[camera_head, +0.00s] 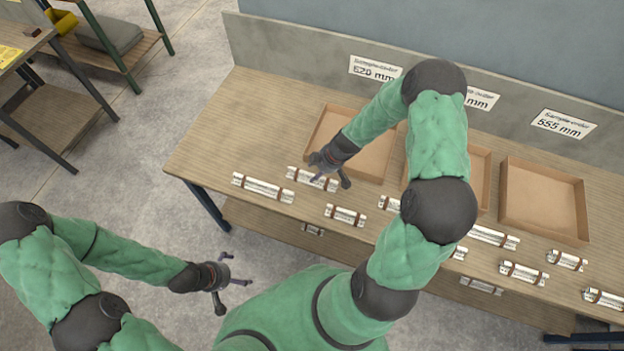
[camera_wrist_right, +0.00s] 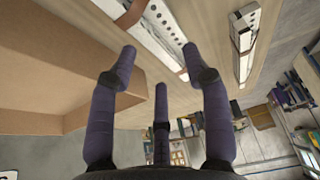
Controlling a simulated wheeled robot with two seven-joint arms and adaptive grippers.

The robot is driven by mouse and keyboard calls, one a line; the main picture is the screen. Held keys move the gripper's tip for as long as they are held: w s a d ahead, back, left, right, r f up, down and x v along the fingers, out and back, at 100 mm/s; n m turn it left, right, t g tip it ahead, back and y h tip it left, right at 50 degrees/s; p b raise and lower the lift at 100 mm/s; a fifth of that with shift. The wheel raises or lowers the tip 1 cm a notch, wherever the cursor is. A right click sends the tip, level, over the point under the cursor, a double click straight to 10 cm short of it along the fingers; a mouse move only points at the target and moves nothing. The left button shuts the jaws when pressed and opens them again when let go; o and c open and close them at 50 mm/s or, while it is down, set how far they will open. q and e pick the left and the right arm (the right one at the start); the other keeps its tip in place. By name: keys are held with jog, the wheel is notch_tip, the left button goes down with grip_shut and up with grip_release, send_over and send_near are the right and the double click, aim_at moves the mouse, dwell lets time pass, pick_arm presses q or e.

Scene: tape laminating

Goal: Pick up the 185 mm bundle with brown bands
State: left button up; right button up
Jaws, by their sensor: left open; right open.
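Several pale bundles with brown bands lie along the front half of the table, in different lengths. One longer bundle (camera_head: 262,188) lies at the left end, and another bundle (camera_head: 298,174) is just under my right gripper (camera_head: 329,180). A shorter bundle (camera_head: 345,215) lies in front of it. I cannot tell which one is 185 mm. My right gripper is open and empty; in the right wrist view its fingers (camera_wrist_right: 162,75) point toward a banded bundle (camera_wrist_right: 168,30), with a second bundle (camera_wrist_right: 243,40) to the right. My left gripper (camera_head: 236,271) is open and empty over the floor, left of the table.
Open cardboard trays stand at the back: a left tray (camera_head: 325,125), a middle one partly behind my right arm, and a right tray (camera_head: 545,200). Labels stand on the back panel, one reading 555 mm (camera_head: 563,124). More bundles lie at the right (camera_head: 523,272).

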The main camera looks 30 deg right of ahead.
jog(key=x, duration=0.3)
jog(key=shift+w+d+f+b, duration=0.15)
jog(key=shift+f+b, duration=0.05)
jog(key=shift+b, duration=0.15)
grip_shut()
jog(key=shift+r, duration=0.1)
